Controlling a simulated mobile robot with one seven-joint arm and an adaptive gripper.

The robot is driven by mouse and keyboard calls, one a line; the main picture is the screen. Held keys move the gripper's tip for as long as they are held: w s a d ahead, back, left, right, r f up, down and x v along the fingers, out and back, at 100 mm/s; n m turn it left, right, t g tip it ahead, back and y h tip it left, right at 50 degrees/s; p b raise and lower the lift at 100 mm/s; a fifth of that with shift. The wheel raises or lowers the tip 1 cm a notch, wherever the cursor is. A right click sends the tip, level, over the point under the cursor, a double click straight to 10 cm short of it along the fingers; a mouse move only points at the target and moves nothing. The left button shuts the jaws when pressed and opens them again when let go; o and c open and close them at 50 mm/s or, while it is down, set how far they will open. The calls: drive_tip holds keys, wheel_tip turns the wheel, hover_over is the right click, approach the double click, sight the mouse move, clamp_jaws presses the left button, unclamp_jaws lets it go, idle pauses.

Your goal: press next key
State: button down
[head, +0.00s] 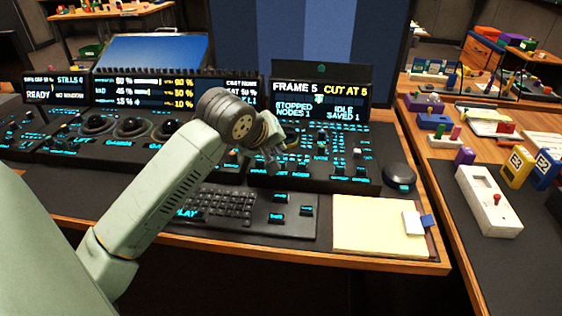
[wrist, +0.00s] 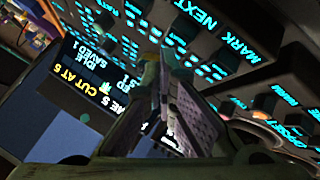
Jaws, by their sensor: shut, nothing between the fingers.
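The right-hand control panel (head: 352,165) is black with many small cyan-lit keys. Its screen (head: 320,100) reads FRAME 5, CUT AT 5, STOPPED, NODES 1, IDLE, SAVED 1. In the wrist view a NEXT label (wrist: 196,14) glows cyan at the top, with a MARK label (wrist: 238,48) beside it. I cannot tell exactly which key cap belongs to NEXT. My gripper (head: 274,158) is over the left part of this panel and hides some of its keys. In the wrist view my gripper (wrist: 163,72) is shut and empty, apart from the NEXT label in the picture; contact with the panel cannot be told.
Trackballs (head: 131,126) sit on the panel to the left. A keyboard (head: 222,205) lies in front, beside a yellow pad (head: 375,226). A dark round-topped device (head: 399,176) stands right of the panel. A side table at right holds a white box (head: 487,201) and coloured blocks.

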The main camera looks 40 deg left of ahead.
drive_tip(key=shift+f+b, duration=0.15)
drive_tip(key=shift+b, duration=0.15)
drive_tip(key=shift+f+b, duration=0.35)
drive_tip(key=shift+b, duration=0.25)
drive_tip(key=shift+f+b, duration=0.5)
drive_tip(key=shift+b, duration=0.45)
idle(0.7)
idle(0.4)
drive_tip(key=shift+r, duration=0.95)
drive_tip(key=shift+r, duration=0.1)
drive_tip(key=shift+r+p, duration=1.05)
drive_tip(key=shift+r, duration=1.4)
